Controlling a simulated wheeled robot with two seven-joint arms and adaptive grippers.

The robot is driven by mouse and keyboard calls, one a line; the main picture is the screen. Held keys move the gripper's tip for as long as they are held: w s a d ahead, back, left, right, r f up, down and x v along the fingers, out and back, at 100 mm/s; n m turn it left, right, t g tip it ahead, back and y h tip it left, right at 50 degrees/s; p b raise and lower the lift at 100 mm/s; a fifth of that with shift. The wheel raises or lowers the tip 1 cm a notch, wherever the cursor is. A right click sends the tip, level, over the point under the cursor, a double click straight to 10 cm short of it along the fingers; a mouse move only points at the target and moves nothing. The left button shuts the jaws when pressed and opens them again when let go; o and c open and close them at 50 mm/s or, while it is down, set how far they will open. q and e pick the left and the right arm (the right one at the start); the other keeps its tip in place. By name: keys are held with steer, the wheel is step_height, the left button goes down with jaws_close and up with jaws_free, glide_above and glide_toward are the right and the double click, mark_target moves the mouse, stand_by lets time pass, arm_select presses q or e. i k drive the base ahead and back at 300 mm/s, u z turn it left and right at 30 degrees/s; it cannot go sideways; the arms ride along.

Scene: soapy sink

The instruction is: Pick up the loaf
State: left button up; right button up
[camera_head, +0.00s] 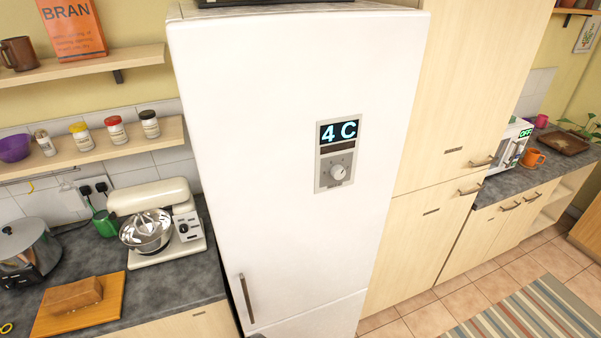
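The loaf (73,296) is a brown block lying on an orange-brown cutting board (95,315). The board rests on the dark grey counter at the lower left, near its front edge. Neither of my grippers shows in the head view. Nothing touches the loaf except the board under it.
A cream stand mixer (168,220) stands behind the board to the right. A slow cooker (27,250) is at the far left. A tall white fridge (270,130) fills the middle. Bare counter (180,284) lies right of the board. A striped rug (530,312) covers the floor at right.

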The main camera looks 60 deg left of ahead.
mark_target(74, 295)
steer(key=u, duration=3.8)
